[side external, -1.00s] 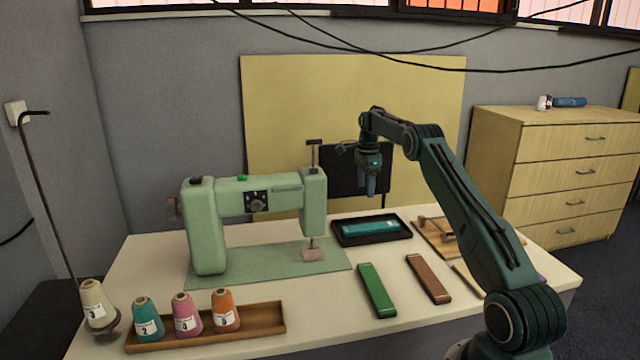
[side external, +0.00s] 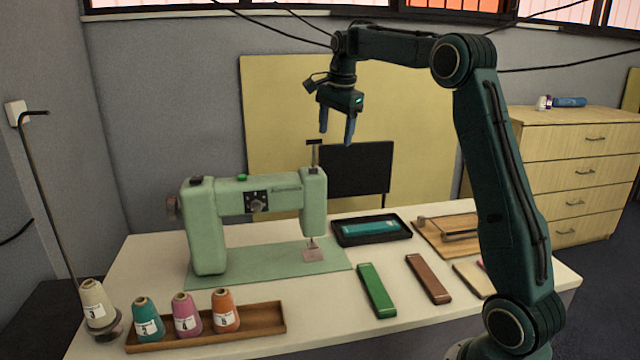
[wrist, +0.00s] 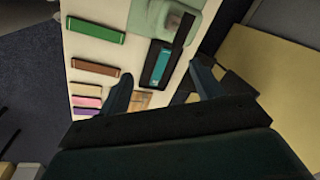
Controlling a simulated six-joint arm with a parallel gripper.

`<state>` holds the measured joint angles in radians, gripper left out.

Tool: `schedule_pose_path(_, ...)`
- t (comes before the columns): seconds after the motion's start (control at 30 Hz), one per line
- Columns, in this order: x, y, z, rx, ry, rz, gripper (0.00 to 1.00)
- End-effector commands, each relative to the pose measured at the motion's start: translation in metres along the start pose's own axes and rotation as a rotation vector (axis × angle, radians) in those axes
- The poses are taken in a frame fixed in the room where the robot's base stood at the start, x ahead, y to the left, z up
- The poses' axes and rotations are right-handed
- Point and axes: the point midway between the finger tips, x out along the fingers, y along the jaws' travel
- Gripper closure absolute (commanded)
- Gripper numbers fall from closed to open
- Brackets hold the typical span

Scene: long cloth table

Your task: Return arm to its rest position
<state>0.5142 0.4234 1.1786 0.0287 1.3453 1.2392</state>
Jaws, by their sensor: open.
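My gripper (side external: 337,132) is open and empty, raised high above the back of the table, in front of the yellow board. Its two fingers point down and stand apart. In the wrist view my gripper (wrist: 160,88) shows both fingers spread, with nothing between them but the table far below. A black tray (side external: 371,239) on the table holds a teal case (side external: 370,228). It lies well below and to the right of my gripper, and also shows in the wrist view (wrist: 150,82).
A green sewing machine (side external: 206,240) stands on the table's left half. A wooden rack (side external: 262,330) with thread cones is at front left. Green (side external: 376,291) and brown (side external: 428,279) cases lie in front of the tray. A wooden board (side external: 440,235) is at right. Cables hang overhead.

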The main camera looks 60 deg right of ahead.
Motion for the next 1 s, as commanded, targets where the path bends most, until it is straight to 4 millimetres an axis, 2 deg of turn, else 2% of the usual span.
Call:
schedule_pose_path(0.03, -0.010, 0.006, 0.011, -0.041, 0.001, -0.012, 0.35)
schedule_pose_path(0.2, -0.033, 0.029, 0.044, -0.209, 0.002, -0.044, 0.35)
schedule_pose_path(0.5, -0.060, 0.086, 0.100, -0.557, 0.013, -0.109, 0.35)
schedule_pose_path(0.77, -0.069, 0.145, 0.139, -0.857, 0.031, -0.167, 0.35)
schedule_pose_path(1.0, -0.065, 0.204, 0.167, -1.132, 0.056, -0.224, 0.35)
